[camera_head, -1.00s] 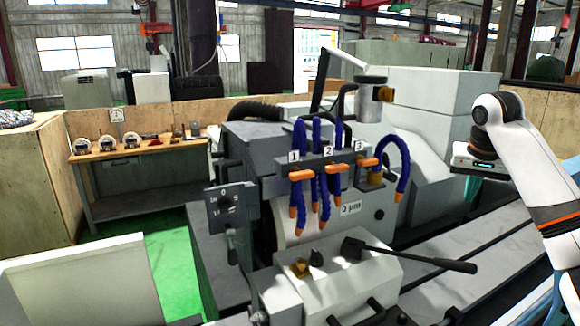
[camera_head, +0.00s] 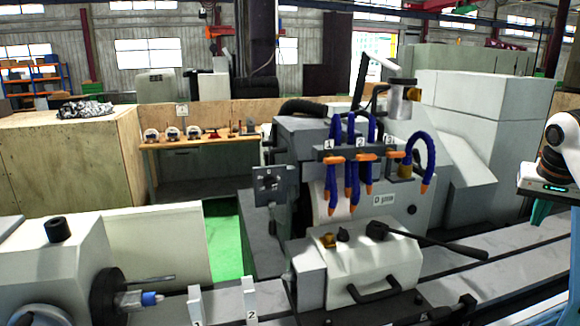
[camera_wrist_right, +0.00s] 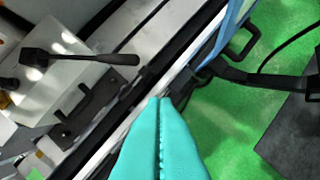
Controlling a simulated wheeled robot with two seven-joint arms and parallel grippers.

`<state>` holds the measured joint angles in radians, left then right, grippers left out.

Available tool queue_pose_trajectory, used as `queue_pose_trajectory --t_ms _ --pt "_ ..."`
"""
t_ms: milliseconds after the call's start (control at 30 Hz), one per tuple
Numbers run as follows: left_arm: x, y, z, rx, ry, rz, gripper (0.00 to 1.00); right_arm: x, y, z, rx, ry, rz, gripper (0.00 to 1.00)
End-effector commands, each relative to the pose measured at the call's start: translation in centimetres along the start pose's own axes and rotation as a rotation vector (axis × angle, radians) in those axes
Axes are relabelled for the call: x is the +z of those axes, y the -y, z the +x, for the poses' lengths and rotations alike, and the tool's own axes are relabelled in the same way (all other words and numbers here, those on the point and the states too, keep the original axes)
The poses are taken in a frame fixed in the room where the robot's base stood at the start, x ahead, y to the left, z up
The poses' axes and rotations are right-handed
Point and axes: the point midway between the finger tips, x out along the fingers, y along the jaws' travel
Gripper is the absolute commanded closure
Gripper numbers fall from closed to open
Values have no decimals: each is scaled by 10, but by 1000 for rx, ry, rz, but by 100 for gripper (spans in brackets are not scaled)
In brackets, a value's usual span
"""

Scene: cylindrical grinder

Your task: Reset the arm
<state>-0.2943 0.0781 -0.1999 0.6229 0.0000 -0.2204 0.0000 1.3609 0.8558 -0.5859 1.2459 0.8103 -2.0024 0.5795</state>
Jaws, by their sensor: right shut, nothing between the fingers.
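Most of the right arm is outside the head view. My left gripper is not in view.
The grinder fills the middle, with blue hoses (camera_head: 352,165) with orange tips. A tailstock-like unit (camera_head: 60,262) stands at the lower left. A wooden bench (camera_head: 205,142) with small parts is behind. Green floor (camera_wrist_right: 240,125) shows below the fingers.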

Motion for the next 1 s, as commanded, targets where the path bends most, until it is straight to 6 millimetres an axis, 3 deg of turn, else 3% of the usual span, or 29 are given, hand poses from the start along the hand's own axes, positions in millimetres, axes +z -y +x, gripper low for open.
queue_pose_trajectory --t_ms 367,567,667,800,1000 --pt "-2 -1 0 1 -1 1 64 -36 -48 59 -29 3 -176 100" --pt "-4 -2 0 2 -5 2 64 -80 -83 108 -29 1 -323 100" --pt "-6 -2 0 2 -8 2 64 -117 -105 141 -16 -1 -420 100" --pt "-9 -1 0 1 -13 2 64 -192 -133 189 33 -9 -571 100" --pt "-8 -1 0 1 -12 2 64 -306 -150 231 135 -16 -717 100"
